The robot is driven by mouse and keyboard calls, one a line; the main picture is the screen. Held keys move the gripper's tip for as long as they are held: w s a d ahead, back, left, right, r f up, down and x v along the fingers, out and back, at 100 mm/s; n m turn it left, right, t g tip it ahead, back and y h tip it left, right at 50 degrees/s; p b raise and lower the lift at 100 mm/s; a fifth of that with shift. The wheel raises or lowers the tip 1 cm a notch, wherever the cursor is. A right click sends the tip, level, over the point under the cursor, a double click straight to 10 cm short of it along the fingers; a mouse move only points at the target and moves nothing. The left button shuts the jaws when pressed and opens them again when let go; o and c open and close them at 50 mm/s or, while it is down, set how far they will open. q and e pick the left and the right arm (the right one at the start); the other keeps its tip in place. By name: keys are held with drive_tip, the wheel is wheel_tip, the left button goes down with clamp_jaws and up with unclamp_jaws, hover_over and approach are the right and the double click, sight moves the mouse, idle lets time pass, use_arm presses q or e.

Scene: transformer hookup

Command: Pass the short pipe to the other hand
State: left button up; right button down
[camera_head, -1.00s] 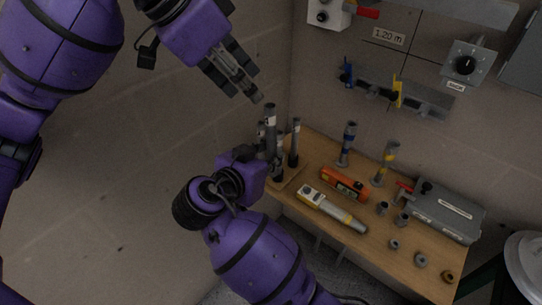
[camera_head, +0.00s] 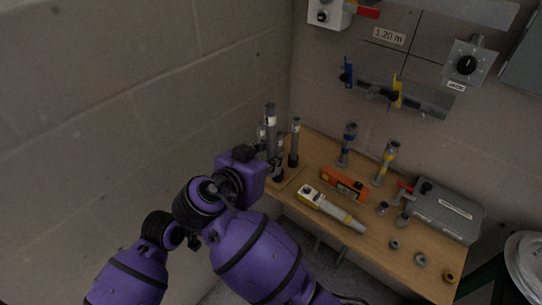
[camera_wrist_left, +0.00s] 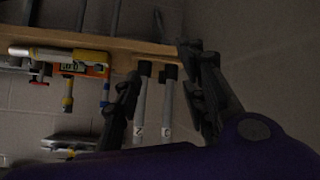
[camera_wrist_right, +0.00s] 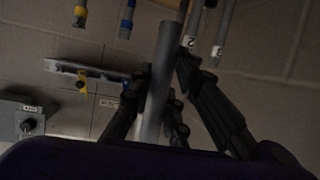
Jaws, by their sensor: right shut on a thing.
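The short pipe (camera_wrist_right: 160,75) is a plain grey tube between the fingers of my right gripper (camera_wrist_right: 160,92), which is shut on it. In the head view my right gripper (camera_head: 272,152) is beside the upright pipes at the bench's left end. It is partly hidden there, and I cannot clearly separate the held pipe from those behind it.
Labelled pipes (camera_head: 295,142) stand at the left end of the wooden bench (camera_head: 408,262). Blue-banded (camera_head: 347,143) and yellow-banded (camera_head: 386,163) pipes, an orange tool (camera_head: 344,184), a yellow-grey tool (camera_head: 331,209), small fittings and a grey box (camera_head: 445,212) fill much of it. A wall rack (camera_head: 415,98) hangs behind.

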use_arm(q)
drive_tip(key=s+a+f+y, duration=0.2)
drive_tip(key=s+f, duration=0.6)
drive_tip(key=s, duration=0.4)
drive_tip(key=s+a+f+n+y, duration=0.1)
drive_tip(key=s+a+f+y, duration=0.1)
drive_tip(key=s+f, duration=0.6)
drive_tip(key=s, duration=0.4)
drive_tip(key=shift+a+n+y, duration=0.3)
drive_tip(key=shift+y, duration=0.1)
